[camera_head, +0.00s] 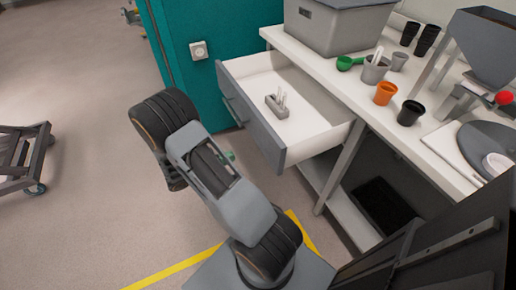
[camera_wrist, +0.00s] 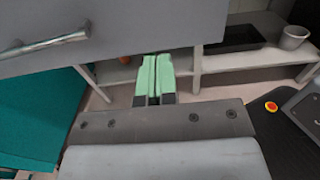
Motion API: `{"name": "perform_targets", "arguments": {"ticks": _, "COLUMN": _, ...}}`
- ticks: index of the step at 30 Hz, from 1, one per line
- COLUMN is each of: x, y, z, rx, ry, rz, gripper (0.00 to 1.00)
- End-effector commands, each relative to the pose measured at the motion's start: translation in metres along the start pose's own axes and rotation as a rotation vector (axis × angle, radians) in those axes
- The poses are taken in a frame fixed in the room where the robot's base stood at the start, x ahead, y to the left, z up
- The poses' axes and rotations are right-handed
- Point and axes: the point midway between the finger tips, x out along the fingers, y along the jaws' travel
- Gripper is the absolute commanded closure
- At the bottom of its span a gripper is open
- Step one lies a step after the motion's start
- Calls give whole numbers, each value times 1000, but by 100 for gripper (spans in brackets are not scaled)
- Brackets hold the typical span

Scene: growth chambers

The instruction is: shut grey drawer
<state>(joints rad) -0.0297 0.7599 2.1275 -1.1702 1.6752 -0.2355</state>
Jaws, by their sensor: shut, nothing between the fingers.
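The grey drawer (camera_head: 262,133) stands open under the white bench in the head view, pulled out toward my arm. Its white inside holds a small grey holder (camera_head: 277,104) with white sticks. The drawer's grey front (camera_wrist: 165,22) fills the top of the wrist view, with its metal handle (camera_wrist: 45,44) at the upper left. My gripper (camera_wrist: 154,75) has pale green fingers that are shut and empty, just below the drawer front in that view. I cannot tell whether they touch it. In the head view my arm hides most of the gripper; a bit of green shows beside it.
The white bench (camera_head: 335,72) carries a grey bin (camera_head: 335,30), an orange cup (camera_head: 385,93), dark cups and a hopper (camera_head: 485,45). A teal cabinet (camera_head: 205,75) stands left of the drawer. A lower shelf (camera_head: 345,215) is under the bench. Floor at left is clear, apart from a cart (camera_head: 22,155).

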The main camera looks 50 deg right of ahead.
Motion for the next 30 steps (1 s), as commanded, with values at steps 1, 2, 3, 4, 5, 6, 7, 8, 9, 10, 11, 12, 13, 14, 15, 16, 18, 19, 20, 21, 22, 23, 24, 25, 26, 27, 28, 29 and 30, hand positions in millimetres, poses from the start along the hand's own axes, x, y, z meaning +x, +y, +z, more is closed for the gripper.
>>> {"name": "perform_targets", "arguments": {"ticks": 1, "x": 10, "y": -1, "z": 0, "rx": 0, "ry": 1, "rz": -6, "gripper": 100}}
{"name": "perform_targets", "arguments": {"ticks": 2, "x": 17, "y": 0, "z": 0, "rx": 0, "ry": 1, "rz": -6, "gripper": 100}}
{"name": "perform_targets", "arguments": {"ticks": 3, "x": 24, "y": -1, "z": 0, "rx": 0, "ry": 2, "rz": -7, "gripper": 100}}
{"name": "perform_targets", "arguments": {"ticks": 4, "x": 31, "y": -1, "z": 0, "rx": 1, "ry": 2, "rz": -7, "gripper": 100}}
{"name": "perform_targets", "arguments": {"ticks": 5, "x": 36, "y": -1, "z": 0, "rx": 2, "ry": 2, "rz": -7, "gripper": 100}}
{"name": "perform_targets", "arguments": {"ticks": 6, "x": 44, "y": -1, "z": 0, "rx": 1, "ry": 2, "rz": -8, "gripper": 100}}
{"name": "perform_targets", "arguments": {"ticks": 7, "x": 50, "y": -1, "z": -1, "rx": 1, "ry": 2, "rz": -7, "gripper": 100}}
{"name": "perform_targets", "arguments": {"ticks": 8, "x": 55, "y": -1, "z": -1, "rx": 1, "ry": 3, "rz": -7, "gripper": 100}}
{"name": "perform_targets", "arguments": {"ticks": 9, "x": 62, "y": -1, "z": -1, "rx": 2, "ry": 3, "rz": -7, "gripper": 100}}
{"name": "perform_targets", "arguments": {"ticks": 10, "x": 67, "y": -1, "z": -1, "rx": 2, "ry": 3, "rz": -7, "gripper": 100}}
{"name": "perform_targets", "arguments": {"ticks": 11, "x": 72, "y": -1, "z": -1, "rx": 2, "ry": 3, "rz": -7, "gripper": 100}}
{"name": "perform_targets", "arguments": {"ticks": 12, "x": 78, "y": -1, "z": -1, "rx": 1, "ry": 3, "rz": -7, "gripper": 100}}
{"name": "perform_targets", "arguments": {"ticks": 13, "x": 82, "y": -1, "z": -1, "rx": 2, "ry": 3, "rz": -7, "gripper": 100}}
{"name": "perform_targets", "arguments": {"ticks": 14, "x": 86, "y": -1, "z": -1, "rx": 2, "ry": 3, "rz": -6, "gripper": 100}}
{"name": "perform_targets", "arguments": {"ticks": 15, "x": 91, "y": -1, "z": -1, "rx": 2, "ry": 3, "rz": -6, "gripper": 100}}
{"name": "perform_targets", "arguments": {"ticks": 16, "x": 94, "y": -1, "z": -1, "rx": 2, "ry": 3, "rz": -5, "gripper": 100}}
{"name": "perform_targets", "arguments": {"ticks": 18, "x": 101, "y": -1, "z": -1, "rx": 2, "ry": 4, "rz": -5, "gripper": 100}}
{"name": "perform_targets", "arguments": {"ticks": 19, "x": 103, "y": -1, "z": -1, "rx": 2, "ry": 4, "rz": -4, "gripper": 100}}
{"name": "perform_targets", "arguments": {"ticks": 20, "x": 105, "y": -1, "z": -1, "rx": 2, "ry": 4, "rz": -4, "gripper": 100}}
{"name": "perform_targets", "arguments": {"ticks": 21, "x": 108, "y": -1, "z": -1, "rx": 2, "ry": 4, "rz": -4, "gripper": 100}}
{"name": "perform_targets", "arguments": {"ticks": 22, "x": 109, "y": -1, "z": -1, "rx": 2, "ry": 4, "rz": -4, "gripper": 100}}
{"name": "perform_targets", "arguments": {"ticks": 23, "x": 110, "y": -1, "z": 0, "rx": 2, "ry": 4, "rz": -3, "gripper": 100}}
{"name": "perform_targets", "arguments": {"ticks": 24, "x": 111, "y": -1, "z": 0, "rx": 2, "ry": 3, "rz": -3, "gripper": 100}}
{"name": "perform_targets", "arguments": {"ticks": 25, "x": 112, "y": -1, "z": 0, "rx": 2, "ry": 3, "rz": -3, "gripper": 100}}
{"name": "perform_targets", "arguments": {"ticks": 26, "x": 112, "y": -1, "z": 0, "rx": 2, "ry": 3, "rz": -2, "gripper": 100}}
{"name": "perform_targets", "arguments": {"ticks": 27, "x": 113, "y": -1, "z": 0, "rx": 2, "ry": 3, "rz": -2, "gripper": 100}}
{"name": "perform_targets", "arguments": {"ticks": 28, "x": 113, "y": -1, "z": 0, "rx": 2, "ry": 3, "rz": -2, "gripper": 100}}
{"name": "perform_targets", "arguments": {"ticks": 29, "x": 113, "y": -1, "z": 0, "rx": 2, "ry": 3, "rz": -2, "gripper": 100}}
{"name": "perform_targets", "arguments": {"ticks": 30, "x": 113, "y": -1, "z": 0, "rx": 1, "ry": 3, "rz": -2, "gripper": 100}}
